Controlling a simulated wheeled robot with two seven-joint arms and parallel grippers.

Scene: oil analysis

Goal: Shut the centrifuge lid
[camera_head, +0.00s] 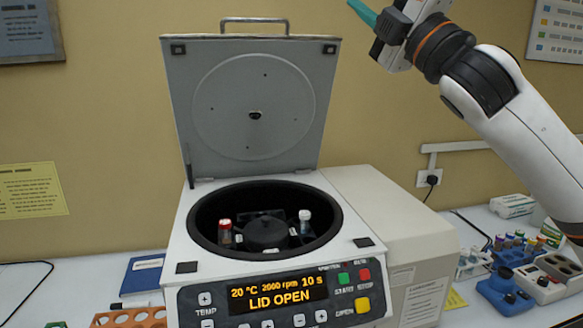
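The centrifuge (182,246) stands on the white bench in the middle of the view. Its grey lid (205,110) is raised upright at the back, with a handle (254,24) on its top edge. The display (275,296) reads "LID OPEN". Inside the round bowl, a red-capped tube (225,232) sits at the left of the rotor (266,232) and a white-capped tube (305,220) at the right. My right gripper (362,12) is raised at the top right, right of the lid and apart from it; its fingertips are partly cut off by the frame edge. My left gripper is not in view.
An orange rack (130,318) and a blue book (142,272) lie left of the centrifuge. Tube racks (520,250), a blue device (505,292) and a white-green box (513,205) stand at the right. A wall outlet with a plug (430,179) is behind. Space above the bowl is clear.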

